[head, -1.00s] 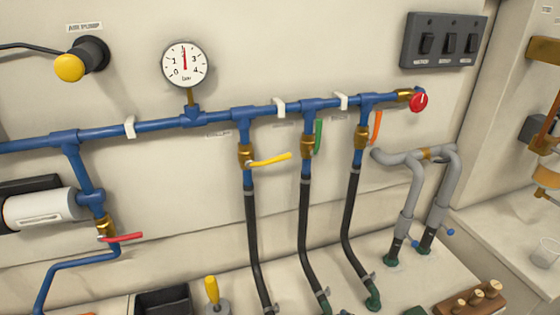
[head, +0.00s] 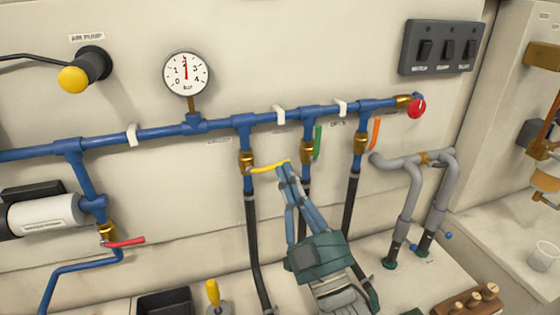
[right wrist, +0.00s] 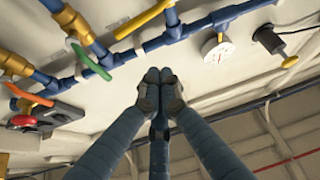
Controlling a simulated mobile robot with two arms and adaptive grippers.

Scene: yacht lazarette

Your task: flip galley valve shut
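Three brass valves hang under the blue manifold pipe (head: 212,125), and their small labels are too blurred to tell which is the galley one. The yellow handle (head: 265,168) points sideways, across its pipe. The green handle (head: 318,142) and orange handle (head: 375,133) stand roughly along theirs. My right gripper (head: 285,167) has its fingertips at the free end of the yellow handle; contact is unclear. In the right wrist view the fingertips (right wrist: 160,78) are together and empty, with the yellow handle (right wrist: 143,20) and green handle (right wrist: 92,61) beyond. My left gripper is out of view.
A pressure gauge (head: 186,73) and an air pump knob (head: 74,78) are at upper left. A red-handled valve (head: 125,242) is at lower left. A red knob (head: 416,108) ends the manifold. Grey pipes (head: 412,165) stand at right. Black hoses (head: 252,235) run down below the valves.

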